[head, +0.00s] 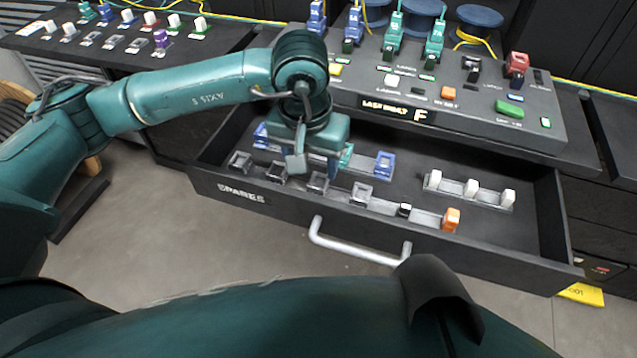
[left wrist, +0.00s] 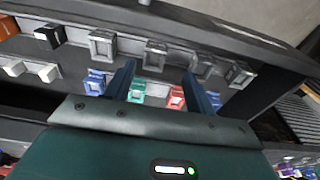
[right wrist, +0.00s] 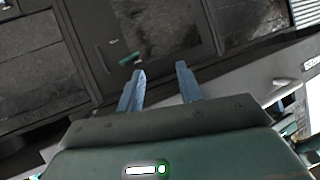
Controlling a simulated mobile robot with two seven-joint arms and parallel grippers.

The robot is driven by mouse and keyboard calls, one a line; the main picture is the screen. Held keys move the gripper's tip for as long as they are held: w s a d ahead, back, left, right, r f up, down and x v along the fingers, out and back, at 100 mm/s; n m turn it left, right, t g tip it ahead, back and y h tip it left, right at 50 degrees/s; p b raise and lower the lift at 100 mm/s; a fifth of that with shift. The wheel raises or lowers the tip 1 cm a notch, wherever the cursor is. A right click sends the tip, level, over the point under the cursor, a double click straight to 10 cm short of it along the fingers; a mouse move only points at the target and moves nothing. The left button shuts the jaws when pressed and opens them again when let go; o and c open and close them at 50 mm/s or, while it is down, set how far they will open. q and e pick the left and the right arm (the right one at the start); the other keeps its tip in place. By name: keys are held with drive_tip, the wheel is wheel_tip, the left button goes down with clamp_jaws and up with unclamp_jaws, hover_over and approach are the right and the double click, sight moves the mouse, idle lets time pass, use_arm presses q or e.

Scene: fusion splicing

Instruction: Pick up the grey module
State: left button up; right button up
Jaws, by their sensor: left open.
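Several grey modules stand in a row along the front of the open spares drawer (head: 470,238). From left to right in the head view they are the first (head: 240,160), second (head: 277,172), third (head: 317,183) and fourth grey module (head: 361,194). My left gripper (head: 315,165) is open, pointing down over the drawer near the third one. In the left wrist view my left fingers (left wrist: 160,82) are apart with nothing gripped; that grey module (left wrist: 154,55) shows just beyond them. My right gripper (right wrist: 160,72) is open and empty, away from the drawer.
Blue (head: 385,163) and teal modules (head: 346,155) sit behind the grey row; a red module (left wrist: 176,97) shows in the left wrist view. Black (head: 404,210) and orange modules (head: 451,219) stand right, white ones (head: 471,188) behind. The drawer handle (head: 360,246) juts out.

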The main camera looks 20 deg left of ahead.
sight(318, 183)
use_arm(q)
drive_tip(key=shift+w+d+f+p, duration=0.1)
drive_tip(key=shift+w+d+f, duration=0.1)
drive_tip(key=shift+f, duration=0.7)
drive_tip(key=shift+w+d+f+p, duration=0.1)
drive_tip(key=shift+w+f+p, duration=0.1)
drive_tip(key=shift+f, duration=0.7)
drive_tip(key=shift+w+d+f+p, duration=0.1)
drive_tip(key=shift+w+f, duration=0.1)
drive_tip(key=shift+f, duration=0.7)
drive_tip(key=shift+c, duration=0.3)
drive_tip(key=c, duration=0.9)
